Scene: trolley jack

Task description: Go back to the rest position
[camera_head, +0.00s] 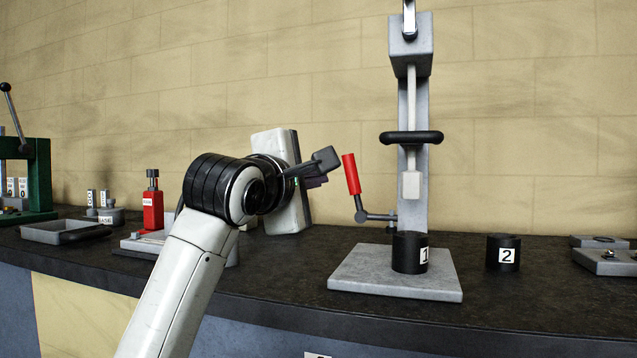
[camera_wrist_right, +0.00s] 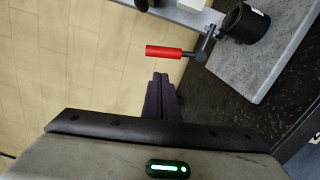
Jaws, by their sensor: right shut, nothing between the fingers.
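My right gripper (camera_head: 317,182) is raised above the bench, left of the grey press (camera_head: 413,170), with its fingers pointing right toward the red lever handle (camera_head: 351,174). In the right wrist view its dark fingers (camera_wrist_right: 160,97) are closed together with nothing between them. The red handle also shows there (camera_wrist_right: 163,52), just beyond the fingertips, with a visible gap. My left gripper is not in view.
A black cylinder marked 1 (camera_head: 408,254) stands on the press base plate (camera_head: 395,286). A black cylinder marked 2 (camera_head: 503,253) stands to its right. A red bottle jack (camera_head: 153,205), a grey tray (camera_head: 62,232) and a green press (camera_head: 38,180) are at left.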

